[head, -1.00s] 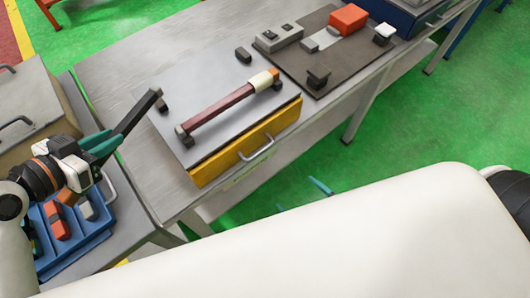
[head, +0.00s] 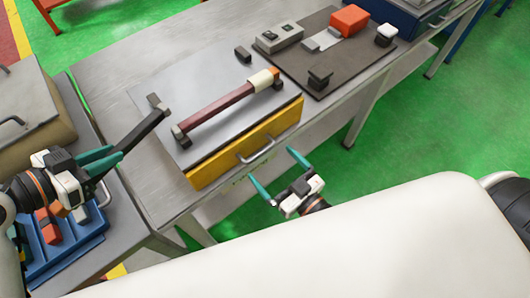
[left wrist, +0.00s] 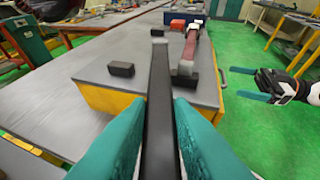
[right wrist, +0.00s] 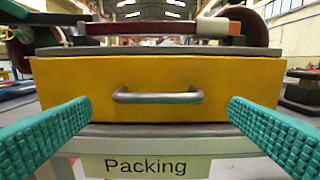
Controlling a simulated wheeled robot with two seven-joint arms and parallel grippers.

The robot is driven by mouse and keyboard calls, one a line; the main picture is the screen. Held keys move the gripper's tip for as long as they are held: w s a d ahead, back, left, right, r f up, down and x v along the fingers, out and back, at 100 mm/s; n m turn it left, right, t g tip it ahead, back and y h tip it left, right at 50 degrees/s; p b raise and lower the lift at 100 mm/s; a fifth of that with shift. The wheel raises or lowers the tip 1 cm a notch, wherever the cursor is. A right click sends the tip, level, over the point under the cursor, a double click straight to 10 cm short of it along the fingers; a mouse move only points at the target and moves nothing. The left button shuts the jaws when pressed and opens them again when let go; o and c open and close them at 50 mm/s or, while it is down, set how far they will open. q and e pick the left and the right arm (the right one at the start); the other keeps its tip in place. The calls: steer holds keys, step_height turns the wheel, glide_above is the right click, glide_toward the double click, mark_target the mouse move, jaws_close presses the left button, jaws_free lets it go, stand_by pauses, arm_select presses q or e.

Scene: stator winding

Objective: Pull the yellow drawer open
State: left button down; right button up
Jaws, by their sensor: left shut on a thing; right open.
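The yellow drawer (head: 220,167) sits flush beneath a grey top plate (head: 188,98) on the workbench, and its front fills the middle of the right wrist view (right wrist: 70,85). Its metal bar handle (head: 256,152) is centred on the front, and also shows in the right wrist view (right wrist: 158,97). My right gripper (head: 272,168) is open in front of the drawer, its teal fingers spread left and right of the handle and apart from it. My left gripper (head: 112,157) is shut on a long dark bar (left wrist: 160,95), holding it tilted near the drawer unit's left end.
A dark red bar with a cream sleeve (head: 228,104) lies across dark supports on the plate. A "Packing" label (right wrist: 145,165) is below the drawer. A blue tray (head: 88,237) with parts is at lower left. Green floor is free in front of the bench.

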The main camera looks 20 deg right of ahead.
mark_target(262, 154)
arm_select(q)
steer(key=shift+r, duration=0.45)
arm_select(e)
steer(key=shift+x, duration=2.1)
steer(key=shift+c, duration=0.4)
